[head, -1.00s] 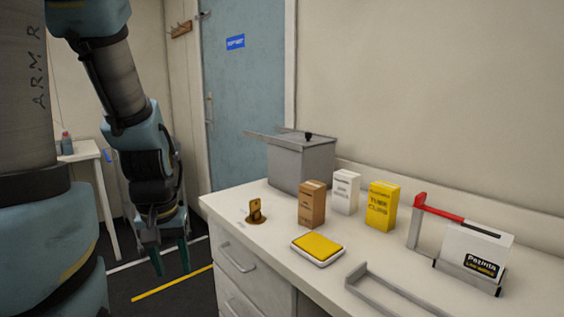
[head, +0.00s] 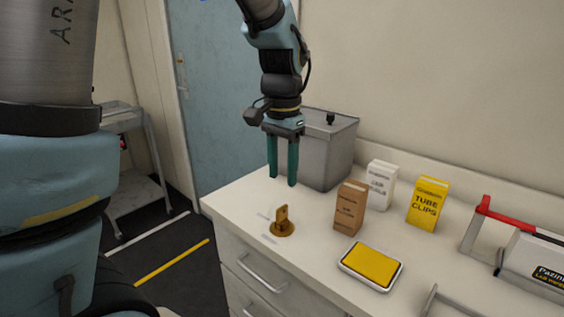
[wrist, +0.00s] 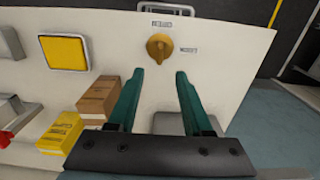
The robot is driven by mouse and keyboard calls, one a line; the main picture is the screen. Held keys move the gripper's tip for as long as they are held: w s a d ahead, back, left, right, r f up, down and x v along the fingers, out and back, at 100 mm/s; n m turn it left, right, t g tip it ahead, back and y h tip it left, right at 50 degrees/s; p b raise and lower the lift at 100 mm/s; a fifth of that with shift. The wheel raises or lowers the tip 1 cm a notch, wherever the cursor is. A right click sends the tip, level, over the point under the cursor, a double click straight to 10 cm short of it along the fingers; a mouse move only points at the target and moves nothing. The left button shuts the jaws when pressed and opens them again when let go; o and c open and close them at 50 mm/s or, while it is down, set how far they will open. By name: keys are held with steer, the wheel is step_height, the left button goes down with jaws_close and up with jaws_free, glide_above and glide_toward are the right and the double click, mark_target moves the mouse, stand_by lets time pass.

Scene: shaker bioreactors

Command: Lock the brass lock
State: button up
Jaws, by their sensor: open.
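The brass lock (head: 283,222) is a round brass base with an upright key-like tab, set on the white counter near its front left corner. Small printed labels lie beside it on the counter. In the wrist view the lock (wrist: 159,47) shows ahead of the fingertips, roughly between them. My gripper (head: 282,184) has two teal fingers pointing down, open and empty. It hangs above the counter, behind the lock in the head view and apart from it. The gripper (wrist: 160,72) also shows open in the wrist view.
A grey lidded bin (head: 328,155) stands close behind my gripper. A brown box (head: 350,207), a white box (head: 381,184), a yellow box (head: 428,203) and a yellow-topped tray (head: 371,267) stand right of the lock. A red-handled rack (head: 500,216) is at far right. Counter around the lock is clear.

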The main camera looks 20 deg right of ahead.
mark_target(282, 207)
step_height(282, 207, down, 10)
steer(key=shift+a+r+p, duration=0.1)
steer(key=shift+p, duration=0.6)
jaws_close()
stand_by(0.4)
